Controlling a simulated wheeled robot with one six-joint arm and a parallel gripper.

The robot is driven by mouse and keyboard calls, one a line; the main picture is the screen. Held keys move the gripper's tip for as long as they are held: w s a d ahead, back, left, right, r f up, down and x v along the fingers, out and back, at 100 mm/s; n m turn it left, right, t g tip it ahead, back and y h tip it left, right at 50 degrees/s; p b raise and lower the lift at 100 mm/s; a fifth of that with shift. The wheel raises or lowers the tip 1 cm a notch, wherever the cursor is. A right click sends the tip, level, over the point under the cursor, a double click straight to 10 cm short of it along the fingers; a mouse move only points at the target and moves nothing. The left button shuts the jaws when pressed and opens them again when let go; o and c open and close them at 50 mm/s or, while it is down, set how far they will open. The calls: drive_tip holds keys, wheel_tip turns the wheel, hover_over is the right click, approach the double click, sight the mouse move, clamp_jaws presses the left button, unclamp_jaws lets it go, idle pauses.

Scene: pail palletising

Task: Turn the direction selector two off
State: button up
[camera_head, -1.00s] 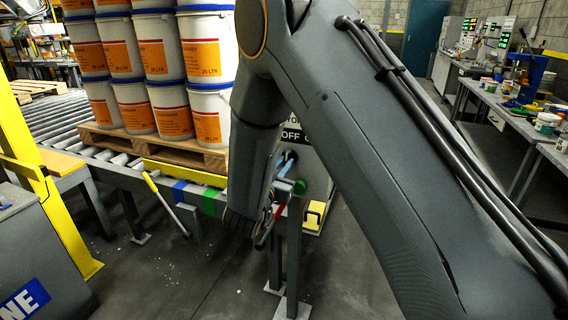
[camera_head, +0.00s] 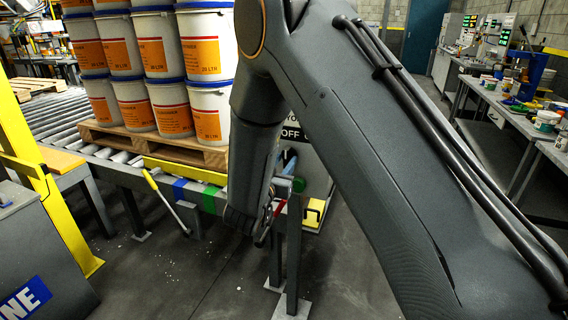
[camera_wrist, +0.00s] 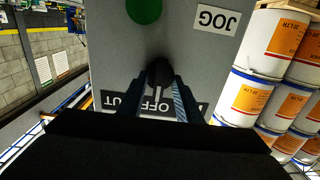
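In the wrist view, turned upside down, a grey control panel (camera_wrist: 110,45) fills the middle. A dark round selector knob (camera_wrist: 160,70) is on it, with an "OFF" label partly showing between my fingers and a pale line near it that seems to point at that label. My gripper (camera_wrist: 160,82) has its two fingers apart, one on each side of the knob. Whether they touch it I cannot tell. In the head view my gripper (camera_head: 283,180) is at the panel (camera_head: 315,165), and my arm hides the knob.
A green button (camera_wrist: 143,10) and a "JOG" label (camera_wrist: 217,19) are on the panel. Stacked white pails (camera_head: 208,100) stand on a wooden pallet (camera_head: 165,145) on the roller conveyor (camera_head: 45,120) to the left. A cluttered workbench (camera_head: 490,100) is at the right.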

drive_tip(key=b+v, duration=0.2)
drive_tip(key=v, duration=0.6)
idle(0.4)
